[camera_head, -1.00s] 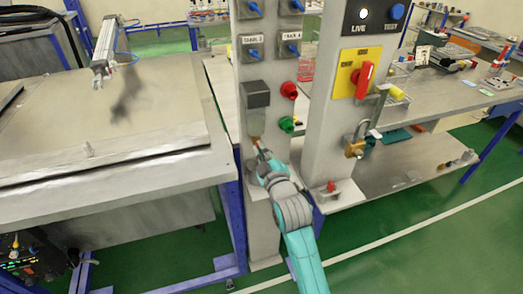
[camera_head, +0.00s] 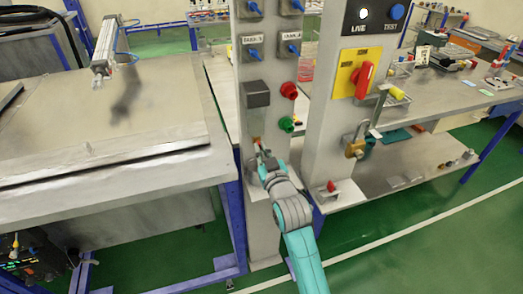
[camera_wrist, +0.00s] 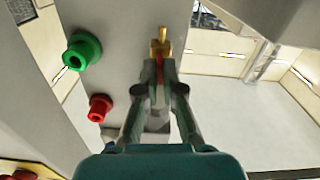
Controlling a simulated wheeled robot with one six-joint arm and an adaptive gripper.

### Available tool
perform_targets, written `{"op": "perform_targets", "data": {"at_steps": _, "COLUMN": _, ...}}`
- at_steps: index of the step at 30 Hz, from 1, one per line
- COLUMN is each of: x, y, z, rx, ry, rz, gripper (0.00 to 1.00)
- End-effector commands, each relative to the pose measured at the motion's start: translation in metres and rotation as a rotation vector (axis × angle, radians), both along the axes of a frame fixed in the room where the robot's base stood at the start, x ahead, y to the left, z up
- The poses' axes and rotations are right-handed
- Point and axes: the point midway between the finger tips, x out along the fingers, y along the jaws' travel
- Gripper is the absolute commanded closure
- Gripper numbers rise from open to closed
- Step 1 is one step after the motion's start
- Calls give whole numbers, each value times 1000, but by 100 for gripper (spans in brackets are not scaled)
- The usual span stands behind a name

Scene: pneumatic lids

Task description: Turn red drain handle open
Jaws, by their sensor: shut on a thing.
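The red drain handle (camera_wrist: 160,68) shows as a thin red strip between my fingertips in the wrist view. It sits at a brass valve (camera_wrist: 161,46) on the grey column. My gripper (camera_wrist: 160,80) is shut on the handle, and its fingers hide most of it. In the head view my gripper (camera_head: 261,152) is at the column's front face, below the grey box. The brass valve there is small and mostly hidden, so the handle's exact angle cannot be told.
A green knob (camera_head: 287,124) and a red knob (camera_head: 289,90) stick out of the column (camera_head: 262,225) close to my gripper. A second post (camera_head: 325,130) with a yellow-plated red switch (camera_head: 364,76) and brass padlock (camera_head: 355,150) stands right. A metal-topped tank (camera_head: 60,130) is left.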

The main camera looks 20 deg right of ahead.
Motion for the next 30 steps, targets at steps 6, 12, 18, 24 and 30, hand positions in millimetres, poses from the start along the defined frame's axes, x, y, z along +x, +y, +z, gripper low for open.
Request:
{"op": "perform_targets", "data": {"at_steps": 6, "x": 0, "y": 0, "z": -1, "rx": 204, "ry": 1, "rz": 0, "gripper": 100}}
{"op": "perform_targets", "data": {"at_steps": 12, "x": 0, "y": 0, "z": -1, "rx": 394, "ry": 1, "rz": 0, "gripper": 100}}
{"op": "perform_targets", "data": {"at_steps": 18, "x": 0, "y": 0, "z": -1, "rx": 576, "ry": 2, "rz": 0, "gripper": 100}}
{"op": "perform_targets", "data": {"at_steps": 24, "x": 0, "y": 0, "z": -1, "rx": 732, "ry": 2, "rz": 0, "gripper": 100}}
{"op": "perform_targets", "data": {"at_steps": 30, "x": 0, "y": -1, "z": -1, "rx": 843, "ry": 2, "rz": -1, "gripper": 100}}
